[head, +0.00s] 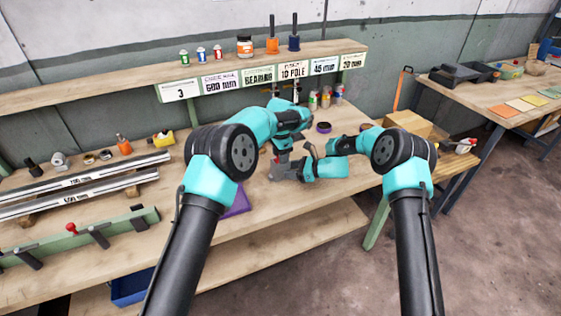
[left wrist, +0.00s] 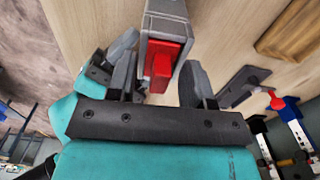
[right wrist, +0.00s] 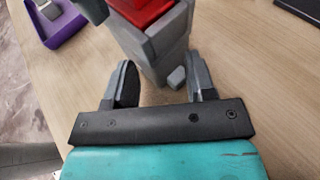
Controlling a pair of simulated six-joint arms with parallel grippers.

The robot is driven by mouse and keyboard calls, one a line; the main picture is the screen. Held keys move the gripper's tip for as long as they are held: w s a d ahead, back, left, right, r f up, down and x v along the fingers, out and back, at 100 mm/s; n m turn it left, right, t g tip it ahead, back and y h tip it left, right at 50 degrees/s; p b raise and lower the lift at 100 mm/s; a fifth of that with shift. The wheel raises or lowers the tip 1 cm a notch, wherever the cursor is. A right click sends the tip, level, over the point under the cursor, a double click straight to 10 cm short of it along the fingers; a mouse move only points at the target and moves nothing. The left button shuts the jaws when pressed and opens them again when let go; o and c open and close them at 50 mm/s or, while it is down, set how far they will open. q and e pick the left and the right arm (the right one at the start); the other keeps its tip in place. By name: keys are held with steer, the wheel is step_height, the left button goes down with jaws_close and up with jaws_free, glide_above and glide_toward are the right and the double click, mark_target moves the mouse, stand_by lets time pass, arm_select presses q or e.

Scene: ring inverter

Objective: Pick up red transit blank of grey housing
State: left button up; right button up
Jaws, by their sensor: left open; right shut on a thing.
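The red transit blank (left wrist: 162,66) sits in the end of the grey housing (left wrist: 167,10) in the left wrist view, with a red tab standing out. My left gripper (left wrist: 157,57) is open, its fingers on either side of the red blank, with gaps showing. In the right wrist view the red blank (right wrist: 146,10) shows at the top of the grey housing (right wrist: 160,50). My right gripper (right wrist: 161,66) is shut on the housing's lower part. In the head view the arms largely hide the housing, near my right gripper (head: 290,170).
A purple tray (head: 237,200) lies left of the grippers; it also shows in the right wrist view (right wrist: 68,28). Spray cans (head: 325,97) and a dark round item (head: 323,128) stand behind. Metal rails (head: 90,187) and a green fixture (head: 80,238) fill the bench's left.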

arm_select(q)
steer(key=shift+c, duration=0.2)
jaws_close()
stand_by(0.3)
